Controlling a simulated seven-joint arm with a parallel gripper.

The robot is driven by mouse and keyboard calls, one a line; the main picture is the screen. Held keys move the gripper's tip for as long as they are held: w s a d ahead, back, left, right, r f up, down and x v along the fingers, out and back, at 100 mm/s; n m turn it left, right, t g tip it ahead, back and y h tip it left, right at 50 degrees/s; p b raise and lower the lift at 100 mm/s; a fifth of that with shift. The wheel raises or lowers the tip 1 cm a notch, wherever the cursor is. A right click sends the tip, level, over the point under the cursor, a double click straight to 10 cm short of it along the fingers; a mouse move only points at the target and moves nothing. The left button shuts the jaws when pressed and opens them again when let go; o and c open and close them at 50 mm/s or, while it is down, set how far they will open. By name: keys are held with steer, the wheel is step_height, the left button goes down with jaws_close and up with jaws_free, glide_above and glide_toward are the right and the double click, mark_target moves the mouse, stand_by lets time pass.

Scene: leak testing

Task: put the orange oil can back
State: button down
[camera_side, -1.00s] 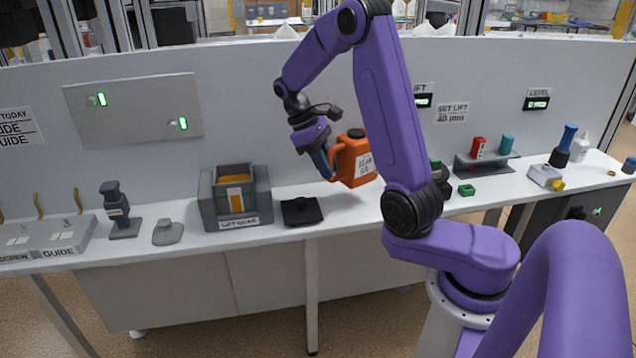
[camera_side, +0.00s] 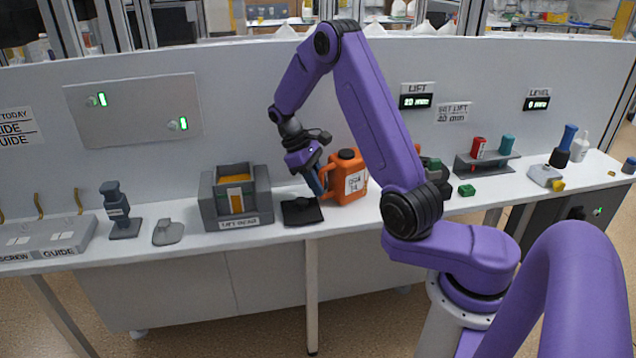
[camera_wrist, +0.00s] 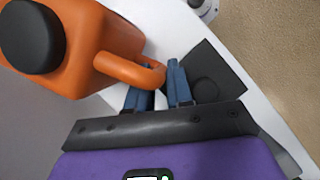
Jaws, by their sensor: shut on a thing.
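The orange oil can (camera_side: 346,178) has a black cap, a white label and a side handle. It is close to upright, just right of the flat black pad (camera_side: 301,212). I cannot tell whether its base touches the bench. My gripper (camera_side: 321,189) is shut on the can's handle, on its left side. In the wrist view the can (camera_wrist: 75,58) fills the upper left, with its handle reaching to my blue fingers (camera_wrist: 160,86). The pad (camera_wrist: 205,85) shows beyond the fingers, bare, with a round mark.
The grey lift-gear box (camera_side: 236,198) stands left of the pad. Green-topped dark parts (camera_side: 437,175) stand right of the can, beyond my arm. A shelf with red and teal cylinders (camera_side: 486,162) is further right. The wall (camera_side: 250,100) rises close behind.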

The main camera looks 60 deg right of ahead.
steer(key=c, duration=1)
jaws_free()
steer(key=shift+f, duration=0.1)
steer(key=v, duration=1.2)
steer(key=s+a+r+n+t, duration=0.1)
steer(key=a+n+t, duration=0.15)
steer(key=a, duration=0.65)
steer(key=s+a+n+t, duration=0.1)
steer(key=s+a+n, duration=0.2)
steer(key=s+a, duration=0.4)
steer(key=s+n, duration=0.1)
steer(key=s, duration=0.6)
steer(key=s+f+n+t+y, duration=0.1)
steer(key=s+n, duration=0.1)
steer(key=s, duration=0.5)
steer(key=s+f+n, duration=0.1)
steer(key=s+n, duration=0.1)
steer(key=s, duration=0.5)
steer(key=shift+s+a+f+t+y, duration=0.1)
steer(key=shift+s+a+t+y, duration=0.2)
steer(key=shift+a+t+y, duration=0.1)
